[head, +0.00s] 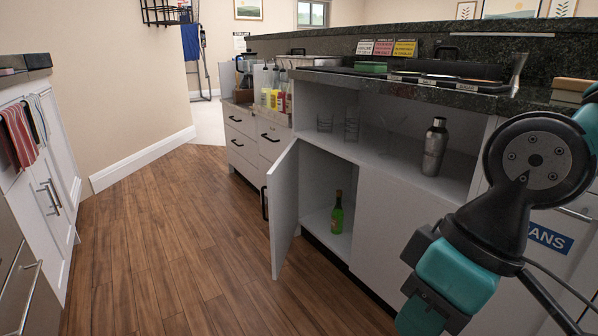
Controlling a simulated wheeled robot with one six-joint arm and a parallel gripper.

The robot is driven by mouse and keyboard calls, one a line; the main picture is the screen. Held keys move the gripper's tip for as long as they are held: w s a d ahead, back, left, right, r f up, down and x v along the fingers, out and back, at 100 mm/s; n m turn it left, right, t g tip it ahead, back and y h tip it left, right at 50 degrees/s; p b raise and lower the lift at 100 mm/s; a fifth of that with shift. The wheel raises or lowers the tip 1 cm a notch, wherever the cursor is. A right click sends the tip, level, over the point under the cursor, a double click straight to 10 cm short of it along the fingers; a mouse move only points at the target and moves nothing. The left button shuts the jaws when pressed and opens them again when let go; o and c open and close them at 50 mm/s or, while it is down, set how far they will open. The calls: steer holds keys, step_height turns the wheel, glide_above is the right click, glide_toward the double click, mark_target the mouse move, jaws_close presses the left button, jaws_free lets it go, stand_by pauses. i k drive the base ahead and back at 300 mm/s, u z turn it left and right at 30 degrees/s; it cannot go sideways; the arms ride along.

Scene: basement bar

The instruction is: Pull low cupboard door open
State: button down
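The low cupboard door (284,208) is white and stands swung out from the counter front, at a wide angle to it. Its dark bar handle (264,203) shows on the left edge of the door. No gripper fingers show; the arm's lower end runs to the bottom edge of the picture.
The wooden floor (170,245) left of the door is clear. White drawers (241,140) stand beyond it. A steel shaker (434,147) and glasses stand on the open shelf above. A white cabinet row (55,185) with a red towel (18,137) bounds the left side.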

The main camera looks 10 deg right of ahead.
mark_target(282, 178)
steer(key=u, duration=0.15)
steer(key=i, duration=1)
steer(key=u, duration=0.7)
